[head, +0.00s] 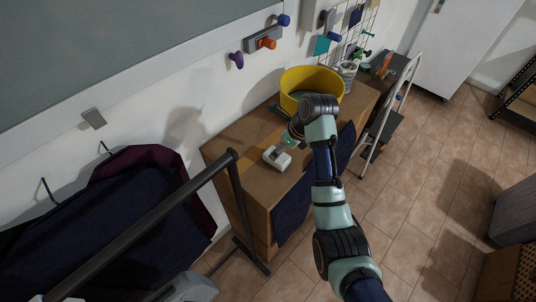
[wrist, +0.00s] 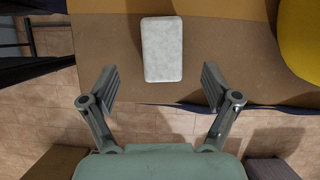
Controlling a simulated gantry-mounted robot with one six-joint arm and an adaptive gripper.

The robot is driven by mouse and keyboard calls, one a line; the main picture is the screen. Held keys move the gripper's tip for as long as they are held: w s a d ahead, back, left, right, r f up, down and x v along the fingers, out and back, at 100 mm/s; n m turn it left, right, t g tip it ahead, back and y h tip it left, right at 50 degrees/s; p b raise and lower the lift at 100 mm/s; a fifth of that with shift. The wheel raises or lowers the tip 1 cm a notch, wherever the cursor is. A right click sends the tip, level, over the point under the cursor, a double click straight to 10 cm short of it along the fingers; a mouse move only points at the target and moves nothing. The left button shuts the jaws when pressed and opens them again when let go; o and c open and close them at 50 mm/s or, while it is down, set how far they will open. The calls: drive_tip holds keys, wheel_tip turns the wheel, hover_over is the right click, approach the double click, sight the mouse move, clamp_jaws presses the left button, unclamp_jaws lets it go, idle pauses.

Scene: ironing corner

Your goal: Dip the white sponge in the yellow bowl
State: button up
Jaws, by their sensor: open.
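The white sponge (wrist: 162,49) is a pale rectangular block lying flat on the brown cabinet top. In the head view the sponge (head: 273,160) shows near the cabinet's left end, partly covered by my gripper. My gripper (wrist: 160,84) is open, and the sponge's near edge lies between the fingertips in the wrist view. I cannot tell the height of the fingers above the sponge. The yellow bowl (head: 325,82) is large and round and stands farther along the cabinet. My arm hides part of its near side. Its edge also shows at the right of the wrist view (wrist: 302,40).
The wooden cabinet (head: 228,160) has a dark blue cloth (head: 293,211) hanging over its front. A dark metal rail (head: 160,232) and dark garments (head: 110,240) stand at the left. A folded ladder (head: 386,120) stands right of the cabinet. The tiled floor is mostly open.

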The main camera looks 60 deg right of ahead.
drive_tip(key=shift+x, duration=1.05)
drive_tip(key=shift+s+p+x, duration=0.15)
drive_tip(key=shift+p+x, duration=0.2)
drive_tip(key=shift+x, duration=0.95)
drive_tip(key=shift+s+p+x, duration=0.2)
drive_tip(key=shift+p+x, duration=0.1)
drive_tip(key=shift+x, duration=1.05)
drive_tip(key=shift+d+f, duration=0.1)
drive_tip(key=shift+f, duration=0.3)
drive_tip(key=shift+c, duration=0.3)
drive_tip(key=c, duration=1.1)
